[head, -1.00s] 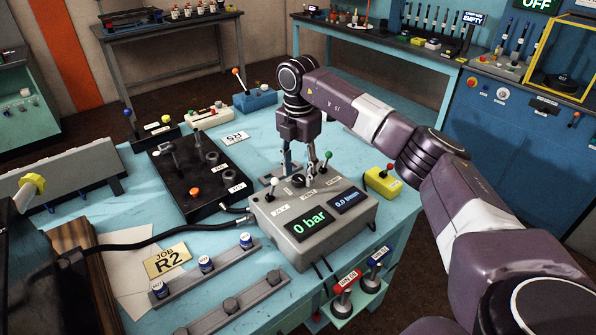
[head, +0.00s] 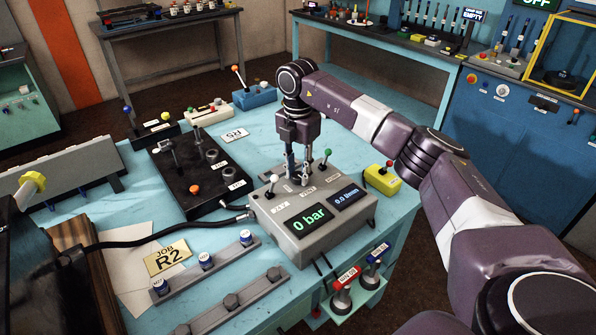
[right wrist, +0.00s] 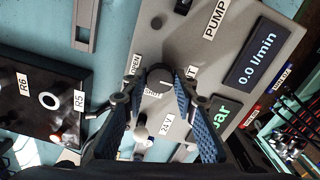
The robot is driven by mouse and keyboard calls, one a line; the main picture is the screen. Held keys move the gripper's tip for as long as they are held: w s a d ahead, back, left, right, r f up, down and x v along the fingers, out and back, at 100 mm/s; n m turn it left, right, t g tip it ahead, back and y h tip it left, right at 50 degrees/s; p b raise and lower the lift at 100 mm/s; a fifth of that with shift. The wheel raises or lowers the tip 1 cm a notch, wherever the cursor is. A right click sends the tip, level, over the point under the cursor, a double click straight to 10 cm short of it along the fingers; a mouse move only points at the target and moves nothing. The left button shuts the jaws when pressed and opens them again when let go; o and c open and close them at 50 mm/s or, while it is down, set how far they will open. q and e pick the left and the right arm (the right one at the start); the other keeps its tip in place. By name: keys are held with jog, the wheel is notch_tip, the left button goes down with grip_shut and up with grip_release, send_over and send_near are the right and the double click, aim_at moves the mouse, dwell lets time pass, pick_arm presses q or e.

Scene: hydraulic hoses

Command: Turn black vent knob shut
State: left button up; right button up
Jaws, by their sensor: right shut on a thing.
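The black vent knob (right wrist: 160,74) sits on top of the grey console (head: 307,246), with a white pointer line on its top. Small labels lie around it in the right wrist view; one reads OPEN. My right gripper (head: 298,179) points down at the back part of the console. In the right wrist view its two blue-padded fingers (right wrist: 157,88) close in on the knob from both sides, and it is shut on the knob. In the head view the fingers mostly hide the knob. My left gripper is not in view.
A white-tipped lever (head: 272,181) and a green-tipped lever (head: 326,155) stand on the console close to the gripper. The console's displays read 0 bar and 0.0 l/min. A black valve panel (head: 200,183) is to the left, a yellow box (head: 382,181) to the right.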

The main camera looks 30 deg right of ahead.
jog(key=shift+n, duration=0.3)
jog(key=n, duration=0.8)
jog(key=shift+n, duration=0.3)
jog(key=n, duration=0.8)
jog(key=shift+n, duration=0.4)
jog(key=o, duration=1.2)
jog(key=shift+c, duration=0.2)
jog(key=shift+r, duration=0.1)
